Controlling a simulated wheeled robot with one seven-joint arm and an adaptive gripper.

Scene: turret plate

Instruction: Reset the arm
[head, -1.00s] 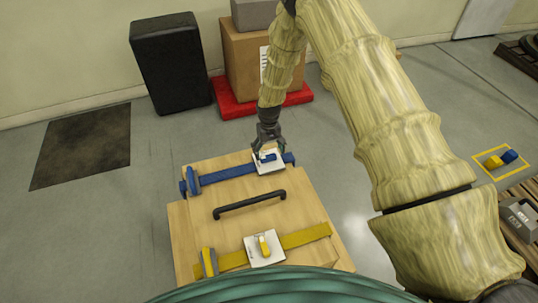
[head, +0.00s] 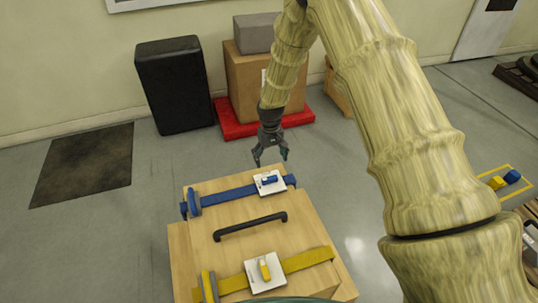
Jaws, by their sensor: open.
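My gripper (head: 271,160) is open and empty. It hangs above the far edge of a wooden box, apart from it, with its fingers pointing down. The wooden box (head: 215,256) has a black handle (head: 250,226) across its middle. A blue strap (head: 228,196) crosses its far side, with a white plate bearing a blue knob (head: 269,180). A yellow strap (head: 305,261) crosses its near side, with a white plate bearing a yellow knob (head: 265,269). My arm covers much of the right side of the view.
A black cabinet (head: 175,85) stands by the wall. A cardboard box (head: 246,90) with a grey box (head: 256,33) on top stands on a red base (head: 232,130). A dark mat (head: 85,163) lies at left. A yellow-and-blue item (head: 504,180) lies in a yellow floor outline at right.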

